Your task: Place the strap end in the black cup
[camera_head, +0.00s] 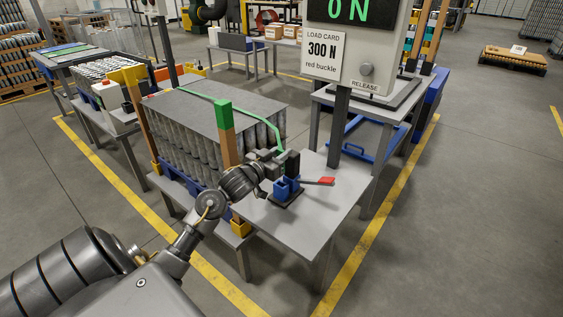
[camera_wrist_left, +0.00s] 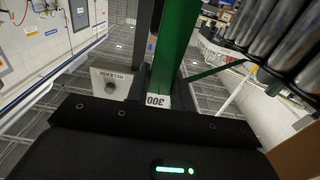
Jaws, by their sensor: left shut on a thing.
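The green strap (camera_head: 262,119) runs over the grey load and comes down at its near right edge to my left gripper (camera_head: 284,162). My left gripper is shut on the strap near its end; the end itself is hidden. In the left wrist view the green strap (camera_wrist_left: 172,45) rises from behind the dark gripper body. A blue fixture (camera_head: 286,187) with a red lever (camera_head: 326,181) stands on the small grey table, just below the gripper. I cannot make out the black cup apart from the dark gripper parts. My right gripper is not in view.
The load of grey cans (camera_head: 180,148) stands left of the gripper, with an orange and green corner post (camera_head: 226,132) close to my wrist. A force display (camera_head: 350,35) on a dark post rises behind the grey table (camera_head: 318,215). The table's front right is clear.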

